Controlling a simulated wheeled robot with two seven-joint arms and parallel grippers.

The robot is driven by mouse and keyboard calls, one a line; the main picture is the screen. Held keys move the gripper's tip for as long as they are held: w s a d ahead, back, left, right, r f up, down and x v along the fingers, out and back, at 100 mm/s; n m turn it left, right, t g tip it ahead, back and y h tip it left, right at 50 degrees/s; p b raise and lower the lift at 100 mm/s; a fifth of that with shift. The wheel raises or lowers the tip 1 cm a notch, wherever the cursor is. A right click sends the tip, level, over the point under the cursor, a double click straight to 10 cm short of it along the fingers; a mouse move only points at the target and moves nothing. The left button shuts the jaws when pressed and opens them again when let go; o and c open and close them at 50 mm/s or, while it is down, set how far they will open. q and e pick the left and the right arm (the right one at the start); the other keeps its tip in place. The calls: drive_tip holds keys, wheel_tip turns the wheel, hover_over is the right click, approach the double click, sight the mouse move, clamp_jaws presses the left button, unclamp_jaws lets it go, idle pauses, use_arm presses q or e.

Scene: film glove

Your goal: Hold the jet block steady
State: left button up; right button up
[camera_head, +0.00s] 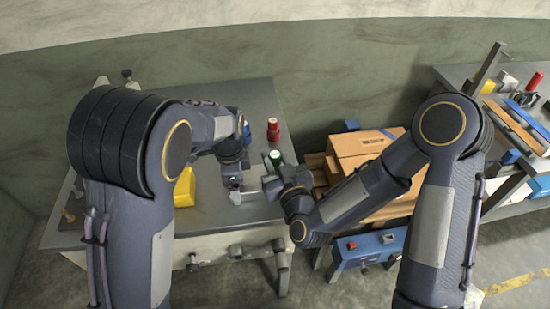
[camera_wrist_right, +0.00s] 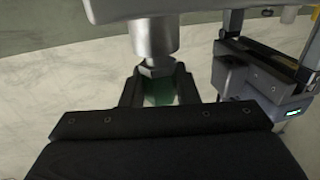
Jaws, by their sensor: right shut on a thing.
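A pale grey metal piece, which I take to be the jet block (camera_wrist_right: 153,38), fills the top of the right wrist view, with a round stem and a hex-shaped end. My right gripper (camera_wrist_right: 156,82) is shut on the hex end. In the head view this gripper (camera_head: 266,190) is over the table's right edge, with a small pale part of the piece (camera_head: 251,194) beside it. My left gripper (camera_head: 235,188) points down close by on the left. It also shows in the right wrist view (camera_wrist_right: 265,65), but whether its fingers hold anything is unclear.
A grey table (camera_head: 215,212) carries a yellow container (camera_head: 184,188), a red can (camera_head: 273,129) and a green-topped can (camera_head: 275,158). Cardboard boxes (camera_head: 362,148) stand to the right, with a blue unit (camera_head: 370,246) below. A cluttered bench (camera_head: 515,200) is at far right.

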sight(275, 155)
drive_tip(key=shift+r, duration=0.15)
drive_tip(key=shift+r, duration=2.25)
drive_tip(key=shift+r, duration=1.5)
use_arm(q)
drive_tip(key=o, duration=1.3)
wheel_tip(275, 155, up, 12)
drive_tip(key=shift+r, duration=0.1)
